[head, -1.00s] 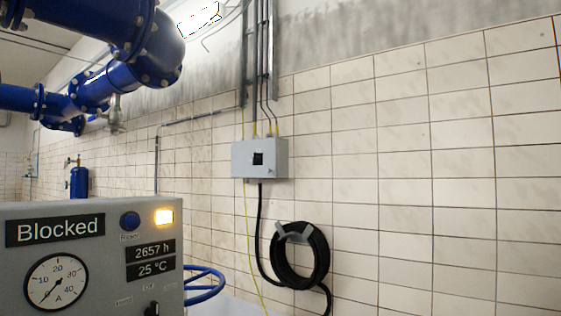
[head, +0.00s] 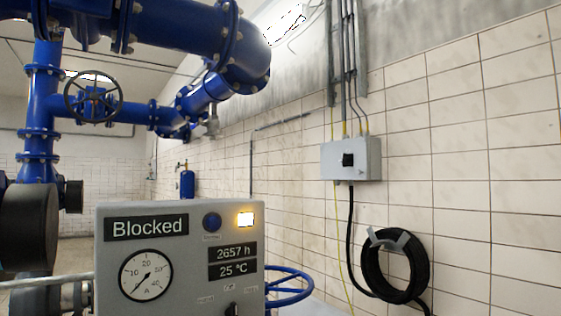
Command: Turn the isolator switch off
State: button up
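A grey box (head: 367,160) is fixed on the tiled wall, right of the middle in the head view. It carries a black switch knob (head: 348,160) on a dark square plate, which looks like the isolator switch; its exact setting is too small to read. A grey control panel (head: 108,262) stands nearer, at the lower left. It reads "Blocked", with a lit yellow lamp (head: 246,219) and a round gauge (head: 146,274). Another black knob (head: 232,310) at its bottom edge is partly cut off. My gripper is not in view.
A coiled black hose or cable (head: 369,276) hangs on the wall below the box. A blue handwheel (head: 291,287) sticks out behind the panel's right side. Large blue pipes (head: 185,38) run overhead at upper left. The wall right of the box is bare.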

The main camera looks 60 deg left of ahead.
aim_at(345, 160)
jog(key=u, duration=1.8)
